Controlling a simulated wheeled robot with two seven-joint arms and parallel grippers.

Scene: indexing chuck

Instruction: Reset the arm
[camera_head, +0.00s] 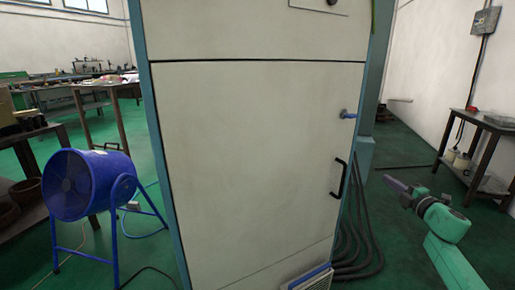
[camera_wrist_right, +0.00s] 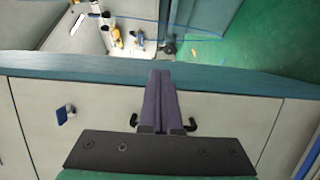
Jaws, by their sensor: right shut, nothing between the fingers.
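My right gripper (camera_head: 388,180) shows at the right of the head view, its green arm coming up from the lower right corner. Its purple-grey fingers are together and empty, in free space to the right of the large cream cabinet (camera_head: 250,150). In the right wrist view the shut fingers (camera_wrist_right: 161,74) point up the picture, in front of the cabinet's panel. They hide the middle of a black handle (camera_wrist_right: 191,125), which also shows in the head view (camera_head: 339,179). My left gripper is not in view.
A blue lever (camera_head: 348,115) sits on the cabinet above the black handle. Black hoses (camera_head: 358,240) lie by its lower right side. A blue fan (camera_head: 82,183) stands left, a dark table (camera_head: 482,122) right. Green floor (camera_head: 405,150) is open between cabinet and table.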

